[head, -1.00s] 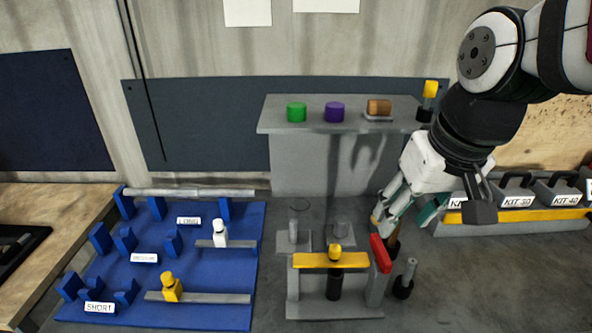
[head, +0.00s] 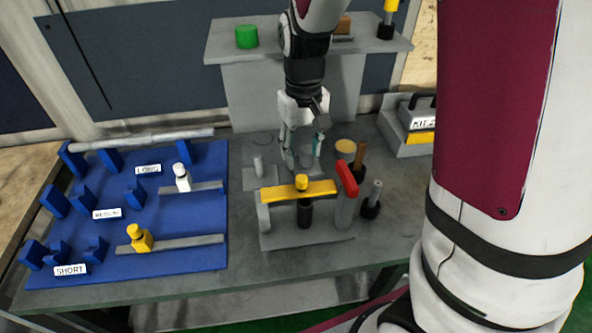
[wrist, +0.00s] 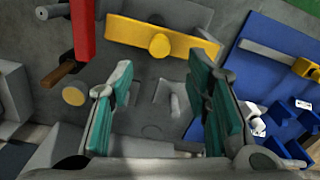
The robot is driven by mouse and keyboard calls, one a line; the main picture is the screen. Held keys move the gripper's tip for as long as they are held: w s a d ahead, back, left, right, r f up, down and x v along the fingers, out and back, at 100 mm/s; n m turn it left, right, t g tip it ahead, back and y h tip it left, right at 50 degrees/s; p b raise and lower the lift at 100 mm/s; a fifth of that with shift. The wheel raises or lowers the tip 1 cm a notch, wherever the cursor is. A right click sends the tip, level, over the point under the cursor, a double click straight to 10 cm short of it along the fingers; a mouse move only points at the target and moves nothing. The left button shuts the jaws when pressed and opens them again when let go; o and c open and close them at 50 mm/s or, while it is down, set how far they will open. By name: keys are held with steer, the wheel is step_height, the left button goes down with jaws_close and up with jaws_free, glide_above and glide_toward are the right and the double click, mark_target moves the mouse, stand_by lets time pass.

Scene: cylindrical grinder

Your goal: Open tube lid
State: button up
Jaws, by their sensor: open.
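My gripper (head: 304,156) is open and points down over the small grey stands behind the yellow bar; it also shows in the wrist view (wrist: 161,82), with teal pads apart. A short grey cylinder (wrist: 174,98) on a plate shows between and beyond the fingers; I cannot tell its exact height. A green cap (head: 247,37) sits on the grey shelf. I cannot tell which part is the tube lid. A pale yellow disc (head: 345,146) lies right of my gripper.
The yellow bar (head: 270,194) with its yellow knob (head: 302,182) stands in front of the gripper. A red-topped post (head: 347,178) and a dark-based rod (head: 371,200) stand to the right. The blue fixture board (head: 120,215) fills the left.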

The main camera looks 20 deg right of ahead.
mark_target(302, 178)
step_height(302, 178, down, 10)
steer(key=shift+r, duration=0.1)
stand_by(0.4)
jaws_close()
